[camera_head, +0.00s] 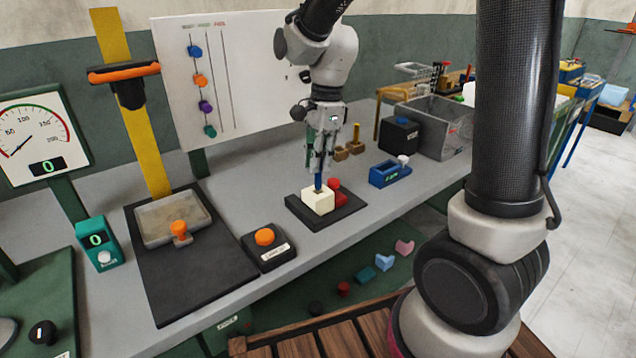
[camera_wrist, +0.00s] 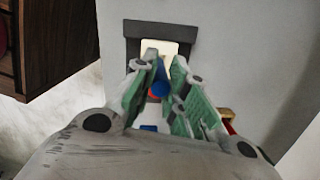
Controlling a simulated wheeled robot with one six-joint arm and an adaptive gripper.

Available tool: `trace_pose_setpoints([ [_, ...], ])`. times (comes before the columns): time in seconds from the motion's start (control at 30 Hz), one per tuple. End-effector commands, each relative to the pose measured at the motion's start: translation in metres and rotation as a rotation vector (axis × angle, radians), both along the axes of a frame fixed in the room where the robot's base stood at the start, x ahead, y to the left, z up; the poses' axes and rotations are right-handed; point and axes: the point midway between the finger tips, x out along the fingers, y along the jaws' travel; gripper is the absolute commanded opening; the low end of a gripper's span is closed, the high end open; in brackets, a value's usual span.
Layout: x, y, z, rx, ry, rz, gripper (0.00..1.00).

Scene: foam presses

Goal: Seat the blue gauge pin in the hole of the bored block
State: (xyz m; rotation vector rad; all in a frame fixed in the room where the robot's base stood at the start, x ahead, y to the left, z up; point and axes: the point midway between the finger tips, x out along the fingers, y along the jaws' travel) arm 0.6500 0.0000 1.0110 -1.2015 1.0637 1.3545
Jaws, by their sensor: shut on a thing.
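My gripper (camera_head: 319,166) points down over the bench, its fingers closed around the blue gauge pin (camera_head: 318,182). The pin is upright, and its lower end meets the top of the cream bored block (camera_head: 318,202) in the head view. I cannot tell whether the tip is inside the hole. The block sits on a black base plate (camera_head: 296,208), with a red piece (camera_head: 338,197) beside it. In the wrist view, the pin (camera_wrist: 159,90) shows between the green-padded fingers (camera_wrist: 165,80), and the block (camera_wrist: 150,46) is partly hidden behind them.
An orange-button box (camera_head: 266,247) and a dark press plate with a tray (camera_head: 172,225) stand to the left. A blue device (camera_head: 389,174) and a grey bin (camera_head: 436,135) stand to the right. Bare grey bench lies around the base plate.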

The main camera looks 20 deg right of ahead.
Motion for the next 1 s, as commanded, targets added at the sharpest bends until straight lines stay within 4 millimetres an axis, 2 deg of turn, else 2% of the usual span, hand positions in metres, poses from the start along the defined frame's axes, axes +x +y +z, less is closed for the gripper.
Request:
trace_pose_setpoints([
  [0.33,0.000,0.000,-0.043,0.000,0.001,0.000,0.00],
  [0.73,0.000,0.000,-0.049,0.000,-0.001,-0.001,0.00],
  [0.77,0.000,0.000,-0.048,0.001,-0.002,0.000,0.20],
  [0.83,0.001,0.000,-0.048,0.001,-0.002,0.000,0.33],
  [0.87,0.001,0.000,-0.048,0.001,-0.002,0.000,0.36],
  [1.0,0.001,0.000,-0.048,0.001,-0.002,0.000,0.36],
])
